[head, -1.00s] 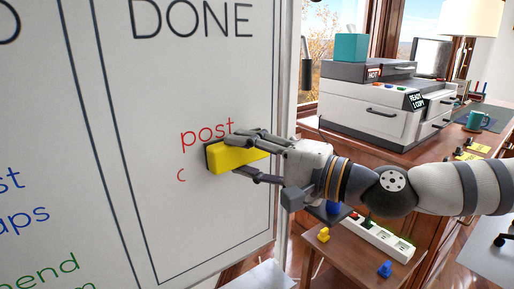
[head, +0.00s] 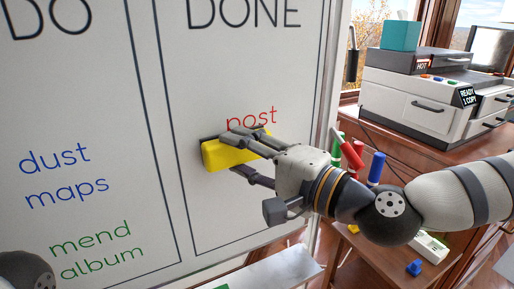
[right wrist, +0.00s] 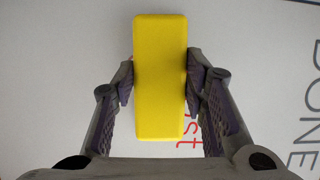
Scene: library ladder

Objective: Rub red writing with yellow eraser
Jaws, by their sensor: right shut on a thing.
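The red writing "post" (head: 252,117) is on the whiteboard (head: 120,110) under DONE. The "st" end of it (right wrist: 190,127) shows beside the eraser in the right wrist view. My right gripper (head: 236,153) is shut on the yellow eraser (head: 216,155), just below the word, with a finger on each long side (right wrist: 160,84). The eraser (right wrist: 160,50) is held lengthwise across the column, its dark side towards the board. It seems to be at the board's surface, though its contact is hidden. The gripper covers the lower part of "post". My left gripper is not in view.
Blue writing "dust maps" (head: 65,175) and green "mend album" (head: 95,250) are on the board's left column. Red, blue and green markers (head: 376,168) stand right of the board, behind my right arm. A copier (head: 420,95) is on the desk behind.

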